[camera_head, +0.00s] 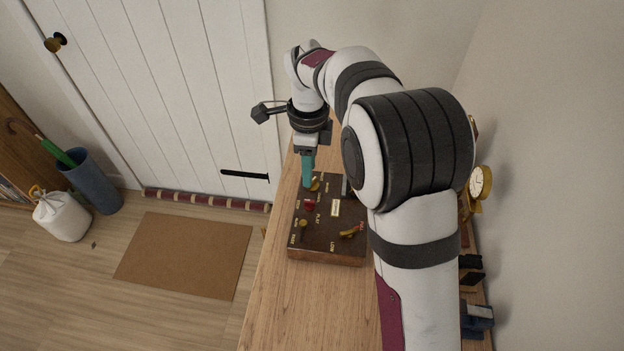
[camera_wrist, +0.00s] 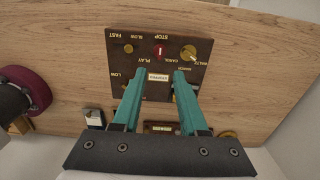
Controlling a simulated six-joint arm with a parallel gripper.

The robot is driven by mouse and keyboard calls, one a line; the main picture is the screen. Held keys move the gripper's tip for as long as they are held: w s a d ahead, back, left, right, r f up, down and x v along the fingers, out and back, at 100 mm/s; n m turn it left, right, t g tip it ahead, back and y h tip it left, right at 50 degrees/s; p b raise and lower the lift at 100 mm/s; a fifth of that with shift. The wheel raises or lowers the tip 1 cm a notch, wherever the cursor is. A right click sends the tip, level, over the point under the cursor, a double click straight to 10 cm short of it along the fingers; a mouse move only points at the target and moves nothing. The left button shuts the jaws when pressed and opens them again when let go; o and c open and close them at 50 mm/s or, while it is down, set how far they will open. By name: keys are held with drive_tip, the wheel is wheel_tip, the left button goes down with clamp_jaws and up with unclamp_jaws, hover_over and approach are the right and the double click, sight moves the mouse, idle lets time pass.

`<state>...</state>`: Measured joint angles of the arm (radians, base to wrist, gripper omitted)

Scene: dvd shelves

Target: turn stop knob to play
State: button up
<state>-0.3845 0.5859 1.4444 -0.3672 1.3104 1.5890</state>
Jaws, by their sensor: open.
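A dark wooden control box (camera_head: 330,247) lies on the wooden counter. The red stop/play knob (camera_head: 309,205) also shows in the wrist view (camera_wrist: 159,52), between the STOP label above it and the PLAY label below left. A white line on the knob runs roughly up and down in the wrist view; which end points cannot be told. My gripper (camera_wrist: 159,73) is open, with its teal fingers apart and nothing between them. It also shows in the head view (camera_head: 307,185), pointing down over the box's far part, close to the red knob. Touching cannot be told.
A brass knob (camera_wrist: 188,52) with WALTZ and MARCH labels is close to the red knob. A small brass knob (camera_head: 303,223) and a brass lever (camera_head: 350,232) sit on the box's near part. A clock (camera_head: 480,183) stands at the right wall. The near counter (camera_head: 290,305) is clear.

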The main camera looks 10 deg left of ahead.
sight(310, 200)
wheel_tip(310, 200, down, 10)
drive_tip(key=shift+f, duration=0.15)
clamp_jaws()
idle(0.3)
